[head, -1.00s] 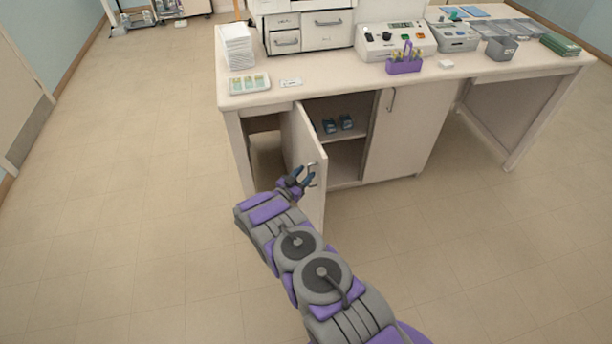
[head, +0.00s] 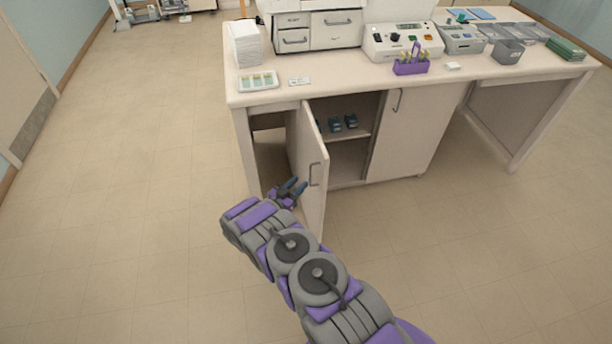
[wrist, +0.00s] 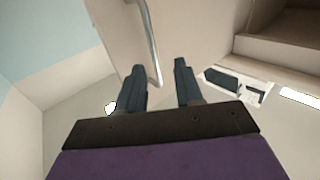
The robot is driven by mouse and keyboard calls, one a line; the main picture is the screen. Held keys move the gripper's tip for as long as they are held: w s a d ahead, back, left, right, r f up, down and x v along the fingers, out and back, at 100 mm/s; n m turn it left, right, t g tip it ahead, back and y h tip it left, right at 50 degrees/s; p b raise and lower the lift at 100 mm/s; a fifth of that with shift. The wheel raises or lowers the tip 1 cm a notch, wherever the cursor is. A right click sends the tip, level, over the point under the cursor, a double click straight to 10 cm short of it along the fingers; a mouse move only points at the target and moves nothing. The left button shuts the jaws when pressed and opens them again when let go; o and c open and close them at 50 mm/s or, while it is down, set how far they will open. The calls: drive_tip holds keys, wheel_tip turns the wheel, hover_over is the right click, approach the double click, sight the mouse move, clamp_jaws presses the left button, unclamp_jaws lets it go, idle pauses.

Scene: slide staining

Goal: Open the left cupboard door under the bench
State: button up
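The left cupboard door (head: 307,165) under the bench stands swung well open, its edge toward me. Its metal handle (head: 315,174) is on the door near the free edge. My gripper (head: 295,186) is beside the door, left of the handle and apart from it in the head view. The open cupboard shows a shelf with several small dark blue items (head: 336,124).
The right cupboard door (head: 405,130) is closed. The bench top (head: 330,88) carries a paper stack (head: 245,44), a slide tray (head: 258,82), a purple caddy (head: 410,66) and machines. The floor left of the bench is clear.

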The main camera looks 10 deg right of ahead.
drive_tip(key=p+v, duration=0.1)
drive_tip(key=v, duration=0.9)
drive_tip(key=shift+s+a+p, duration=0.25)
drive_tip(key=shift+s+p, duration=0.1)
drive_tip(key=shift+p, duration=0.05)
drive_tip(key=shift+w+d, duration=0.1)
drive_tip(key=shift+d, duration=0.2)
